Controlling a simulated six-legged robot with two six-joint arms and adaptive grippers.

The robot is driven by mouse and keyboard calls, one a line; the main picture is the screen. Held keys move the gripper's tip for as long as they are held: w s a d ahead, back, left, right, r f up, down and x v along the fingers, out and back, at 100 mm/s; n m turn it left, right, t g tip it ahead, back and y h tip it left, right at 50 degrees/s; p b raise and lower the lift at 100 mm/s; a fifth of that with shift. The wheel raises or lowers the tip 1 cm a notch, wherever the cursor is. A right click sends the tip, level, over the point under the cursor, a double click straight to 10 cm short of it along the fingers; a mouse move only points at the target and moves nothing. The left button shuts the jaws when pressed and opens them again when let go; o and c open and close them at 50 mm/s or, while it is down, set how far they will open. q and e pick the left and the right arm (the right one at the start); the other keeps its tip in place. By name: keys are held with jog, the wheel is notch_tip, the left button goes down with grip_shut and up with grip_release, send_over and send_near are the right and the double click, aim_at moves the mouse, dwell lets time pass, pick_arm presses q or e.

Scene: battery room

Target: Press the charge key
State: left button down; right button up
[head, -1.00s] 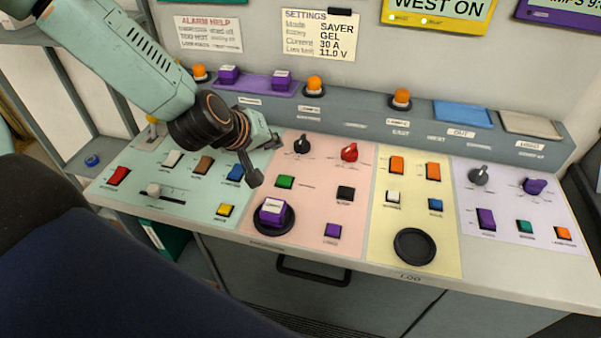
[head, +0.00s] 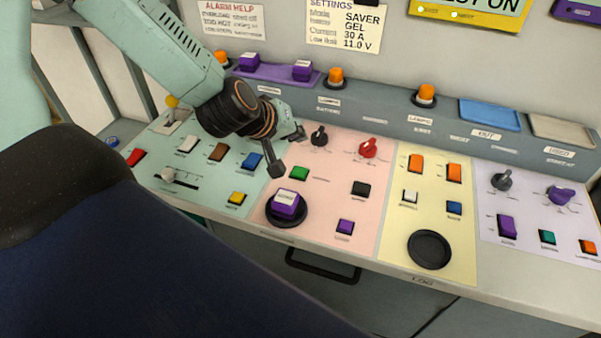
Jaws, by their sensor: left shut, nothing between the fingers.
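The sloped key panel has a pink section (head: 335,190) with a green key (head: 299,173), a black key (head: 360,189) and a small purple key (head: 345,226). The labels under the keys are too small to read, so I cannot tell which one is the charge key. My left gripper (head: 275,171) is shut and empty. Its dark fingertip hangs just left of the green key, near the border of the green and pink sections. I cannot tell how far it is above the panel. My right gripper is not in view.
A purple block (head: 286,201) sits in a round black holder below the green key. A black knob (head: 319,136) and red knob (head: 368,147) stand behind. A blue key (head: 252,161) is close left of the fingertip. An empty black ring (head: 430,249) lies on the yellow section.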

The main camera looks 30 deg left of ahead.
aim_at(297, 173)
pick_arm(q)
notch_tip(297, 173, down, 2)
jog(key=shift+b, duration=0.75)
jog(key=f+b, duration=0.2)
jog(key=shift+w+a+f, duration=0.1)
jog(key=shift+a+f, duration=0.1)
jog(key=shift+f, duration=0.1)
jog(key=f+b, duration=0.2)
jog(key=b, duration=0.1)
jog(key=shift+d+f, duration=0.1)
jog(key=shift+d, duration=0.15)
jog(key=shift+f, duration=0.3)
jog(key=shift+a+f+b, duration=0.2)
jog(key=shift+f+b, duration=0.05)
jog(key=shift+b, duration=0.05)
jog(key=shift+d+r, duration=0.15)
